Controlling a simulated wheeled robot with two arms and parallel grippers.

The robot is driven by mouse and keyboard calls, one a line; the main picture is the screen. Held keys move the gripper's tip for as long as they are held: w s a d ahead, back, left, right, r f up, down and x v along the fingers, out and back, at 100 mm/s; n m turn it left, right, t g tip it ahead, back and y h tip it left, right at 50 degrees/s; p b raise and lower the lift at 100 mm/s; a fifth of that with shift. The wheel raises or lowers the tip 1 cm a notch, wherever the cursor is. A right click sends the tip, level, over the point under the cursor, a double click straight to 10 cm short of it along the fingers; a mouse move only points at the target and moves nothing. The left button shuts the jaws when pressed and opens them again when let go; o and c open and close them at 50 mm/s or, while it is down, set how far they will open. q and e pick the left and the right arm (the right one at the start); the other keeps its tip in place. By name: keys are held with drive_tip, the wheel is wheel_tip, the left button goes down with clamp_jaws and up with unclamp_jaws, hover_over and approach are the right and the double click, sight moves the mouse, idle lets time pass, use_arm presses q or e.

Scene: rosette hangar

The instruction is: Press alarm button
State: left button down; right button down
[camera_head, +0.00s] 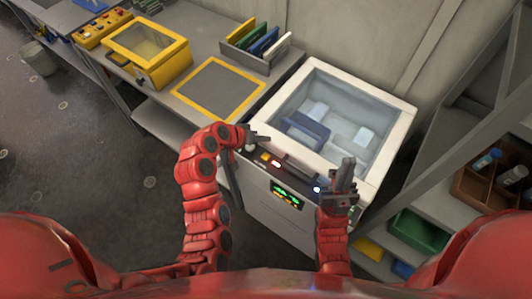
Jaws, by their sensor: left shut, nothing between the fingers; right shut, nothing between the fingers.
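A white machine (385,93) with a clear lid stands in front of me. Its front edge carries a small glowing red button or light (276,164) and a small glowing white one (317,189). I cannot tell which, if either, is the alarm button. My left gripper (262,139) is shut and empty, just above and left of the red light, apart from it as far as I can see. My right gripper (345,172) is shut and empty, pointing up just right of the white light. It hides part of the machine's front edge.
A lit green display (287,199) is on the machine's front. The bench to the left holds a yellow-framed mat (218,88), a yellow case (150,52), a yellow control box (102,27) and a rack (258,50). A shelf with bins (420,231) stands at right.

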sight(263, 158)
use_arm(q)
drive_tip(key=shift+f, duration=0.1)
wheel_tip(263, 158, down, 8)
drive_tip(key=b, duration=0.4)
drive_tip(key=shift+w+f+b, duration=0.1)
drive_tip(key=shift+f+b, duration=0.25)
drive_tip(key=shift+b, duration=0.05)
idle(1.8)
drive_tip(key=shift+f+b, duration=0.35)
drive_tip(key=shift+b, duration=0.15)
drive_tip(key=shift+f+b, duration=0.55)
idle(0.5)
drive_tip(key=shift+r, duration=0.15)
idle(0.7)
drive_tip(key=shift+r+p, duration=0.35)
drive_tip(key=shift+r, duration=0.45)
